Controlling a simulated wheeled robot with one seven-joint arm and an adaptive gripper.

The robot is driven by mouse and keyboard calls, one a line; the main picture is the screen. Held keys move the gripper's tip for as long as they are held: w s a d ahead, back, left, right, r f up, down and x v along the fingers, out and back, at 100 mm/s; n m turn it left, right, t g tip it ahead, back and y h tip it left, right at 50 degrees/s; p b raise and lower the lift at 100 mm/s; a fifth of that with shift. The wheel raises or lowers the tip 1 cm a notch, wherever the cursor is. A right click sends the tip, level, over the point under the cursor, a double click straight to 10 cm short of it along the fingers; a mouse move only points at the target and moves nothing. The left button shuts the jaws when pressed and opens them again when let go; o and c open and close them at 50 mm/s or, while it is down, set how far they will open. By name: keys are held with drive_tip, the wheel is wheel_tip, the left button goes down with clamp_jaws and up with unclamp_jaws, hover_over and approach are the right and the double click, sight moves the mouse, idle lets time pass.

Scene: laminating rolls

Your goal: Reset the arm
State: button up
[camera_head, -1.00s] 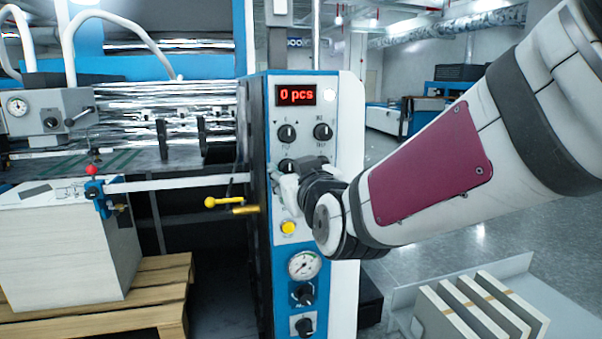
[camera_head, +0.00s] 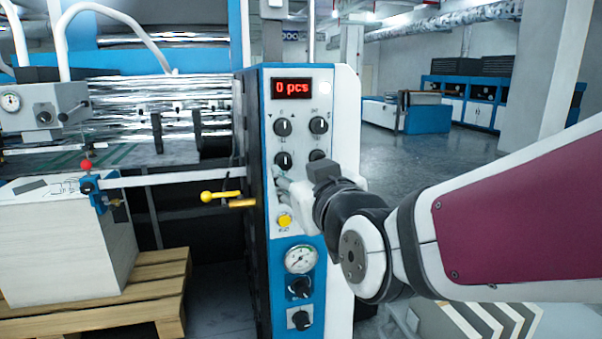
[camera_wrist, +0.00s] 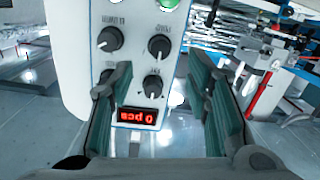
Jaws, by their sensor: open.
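My gripper (camera_head: 283,187) is in front of the control panel (camera_head: 300,230), at the height of the lower knobs in the head view. In the wrist view my gripper (camera_wrist: 165,110) has its two green-padded fingers spread apart, with nothing between them but a view of the panel. The panel (camera_wrist: 125,75) appears upside down there, with several black knobs and a red display (camera_wrist: 137,117). In the head view the display (camera_head: 291,88) reads "0 pcs". A yellow button (camera_head: 285,221) sits below the gripper. My wrist and forearm cover part of the panel's right side.
A yellow-handled lever (camera_head: 220,197) sticks out left of the panel. A paper stack (camera_head: 65,250) stands on a wooden pallet (camera_head: 150,290) at left. Several upright boards (camera_head: 480,322) are low at right, partly hidden by my arm. Open floor lies behind, at right.

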drive_tip(key=shift+d, duration=0.15)
drive_tip(key=s+d+f+m+g+h, duration=0.3)
drive_tip(key=s+d+f+g, duration=0.2)
drive_tip(key=s+d, duration=0.4)
drive_tip(key=s+d+f+m+g+h, duration=0.2)
drive_tip(key=s+d+f+g, duration=0.4)
drive_tip(key=s+d, duration=0.4)
drive_tip(key=s, duration=0.3)
drive_tip(key=shift+s+d+f+m+h, duration=0.2)
drive_tip(key=shift+f+m+h, duration=0.2)
